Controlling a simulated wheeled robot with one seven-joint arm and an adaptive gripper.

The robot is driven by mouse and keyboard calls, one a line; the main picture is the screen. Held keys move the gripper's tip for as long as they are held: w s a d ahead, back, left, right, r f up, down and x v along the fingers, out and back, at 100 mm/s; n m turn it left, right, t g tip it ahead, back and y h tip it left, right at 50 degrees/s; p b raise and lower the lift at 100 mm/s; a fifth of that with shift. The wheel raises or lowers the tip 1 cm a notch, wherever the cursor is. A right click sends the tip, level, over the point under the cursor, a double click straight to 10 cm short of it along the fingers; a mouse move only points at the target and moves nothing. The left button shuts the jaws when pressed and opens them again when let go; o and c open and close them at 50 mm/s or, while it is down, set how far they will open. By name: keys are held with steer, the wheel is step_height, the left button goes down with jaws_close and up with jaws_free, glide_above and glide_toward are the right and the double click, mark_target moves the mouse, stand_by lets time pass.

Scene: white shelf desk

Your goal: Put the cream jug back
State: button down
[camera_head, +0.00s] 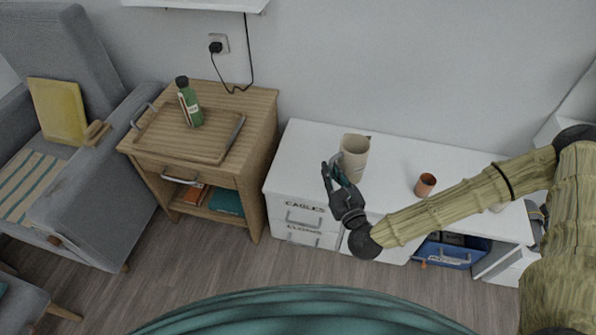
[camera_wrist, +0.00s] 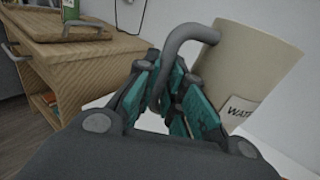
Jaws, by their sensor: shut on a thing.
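The cream jug (camera_head: 354,158) is a tall, cream-coloured vessel with a grey handle, at or over the white desk top in the head view. In the wrist view the jug (camera_wrist: 248,68) fills the upper right, tilted in the picture, with a partly hidden label. My gripper (camera_head: 335,175) is beside the jug's left side. In the wrist view my gripper (camera_wrist: 168,95) is shut on the grey handle (camera_wrist: 183,45). The jug's base is hidden, so I cannot tell whether it touches the desk.
The white desk (camera_head: 305,155) has an orange cup (camera_head: 425,185) right of the jug. A wooden side table (camera_head: 262,115) at left bears a tray (camera_head: 165,150) and green bottle (camera_head: 190,103). A grey armchair (camera_head: 85,200) stands further left. A blue box (camera_head: 447,257) sits under the desk.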

steer(key=w+a+f+n+g+y+b, duration=0.1)
steer(key=a+f+n+g+y+b, duration=0.45)
steer(key=b, duration=0.45)
steer(key=a+f+n+g+y+b, duration=0.2)
steer(key=f+n+g+y+b, duration=0.15)
steer(key=f+y+b, duration=0.4)
steer(key=shift+t+h, duration=0.3)
steer(key=shift+h, duration=0.6)
steer(key=shift+w+a+f+b, duration=0.4)
steer(key=shift+w+f+b, duration=0.7)
steer(key=shift+w, duration=1.55)
steer(key=shift+w+a+f+b, duration=0.55)
steer(key=shift+w+b, duration=0.95)
steer(key=shift+w, duration=1.2)
steer(key=shift+w+a+f+b, duration=0.25)
steer(key=shift+w+f+b, duration=0.95)
steer(key=shift+w, duration=1.45)
steer(key=c, duration=1.5)
jaws_free()
